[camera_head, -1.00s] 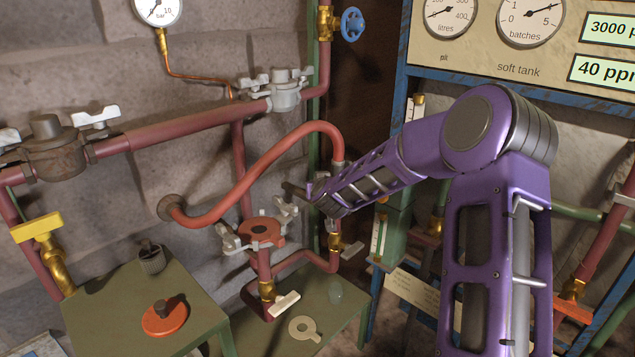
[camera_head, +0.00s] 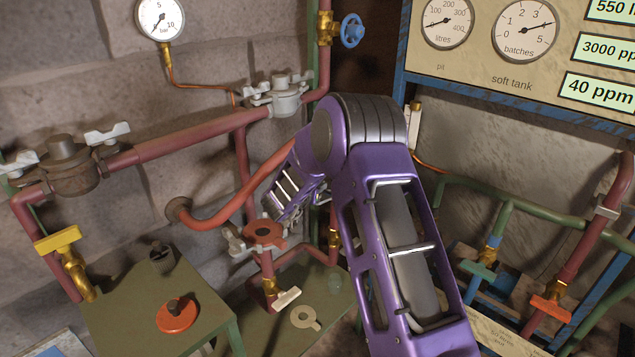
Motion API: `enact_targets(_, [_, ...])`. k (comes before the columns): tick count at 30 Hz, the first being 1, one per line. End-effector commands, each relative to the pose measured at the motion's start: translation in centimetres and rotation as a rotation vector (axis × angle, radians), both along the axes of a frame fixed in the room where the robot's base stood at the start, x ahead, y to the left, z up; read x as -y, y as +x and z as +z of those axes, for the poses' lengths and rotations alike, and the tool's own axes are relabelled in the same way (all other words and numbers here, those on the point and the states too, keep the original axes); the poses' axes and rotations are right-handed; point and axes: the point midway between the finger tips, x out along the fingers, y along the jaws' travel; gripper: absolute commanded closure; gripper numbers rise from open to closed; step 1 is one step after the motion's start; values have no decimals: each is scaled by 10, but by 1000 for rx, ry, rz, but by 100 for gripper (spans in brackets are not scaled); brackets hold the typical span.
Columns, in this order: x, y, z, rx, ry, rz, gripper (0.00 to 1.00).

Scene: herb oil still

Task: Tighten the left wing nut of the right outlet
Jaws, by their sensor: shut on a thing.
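No label shows which fitting is the right outlet. A red flange (camera_head: 266,232) tops a low pipe near the middle, with a pale wing nut (camera_head: 238,243) at its left. Its right side is covered by my arm. Above it, a light grey fitting (camera_head: 285,101) on the pipe has wing nuts, the left one (camera_head: 256,87) standing clear. A rusty fitting (camera_head: 67,172) with pale wing nuts is at the far left. My purple forearm comes down just above the red flange.
A green table (camera_head: 120,330) at lower left bears a red disc (camera_head: 178,316) and a dark knob. A lower green surface carries a pale ring (camera_head: 305,317). A curved red pipe (camera_head: 215,215) passes beside my forearm. A gauge panel (camera_head: 470,55) stands at right.

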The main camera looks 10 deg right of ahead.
Motion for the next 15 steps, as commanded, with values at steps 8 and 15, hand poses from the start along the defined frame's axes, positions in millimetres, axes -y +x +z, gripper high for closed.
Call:
enact_targets(8, [0, 0, -1, -1, 0, -9, 100])
enact_targets(15, [0, 0, -2, -2, 1, -9, 70])
